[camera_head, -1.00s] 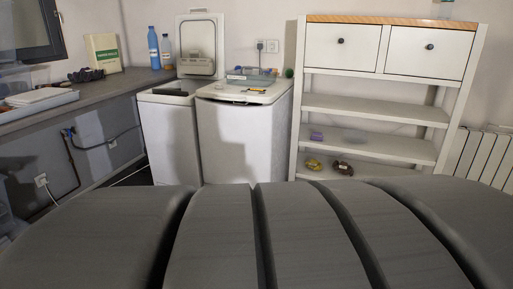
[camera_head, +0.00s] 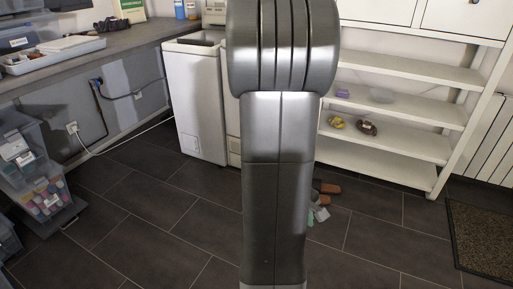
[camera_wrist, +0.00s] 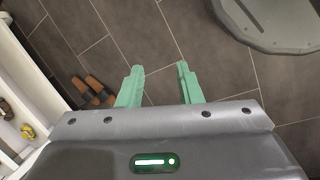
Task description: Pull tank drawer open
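The left white toploader (camera_head: 195,100) stands in front of the back wall in the head view. Only a narrow strip of the second toploader (camera_head: 233,125) shows beside it, because my arm covers the rest. I cannot make out a tank drawer on either machine. My gripper (camera_wrist: 158,68) shows in the wrist view with its two green fingers apart and nothing between them. It is above the dark tiled floor (camera_wrist: 215,70). No toploader is visible in the wrist view.
A white shelf unit (camera_head: 400,103) with drawers (camera_head: 465,15) at its top stands to the right. Brown slippers (camera_wrist: 92,90) lie on the floor by the shelves. A grey counter (camera_head: 120,48) runs along the left, with clear boxes (camera_head: 38,185) below it. Open floor lies between.

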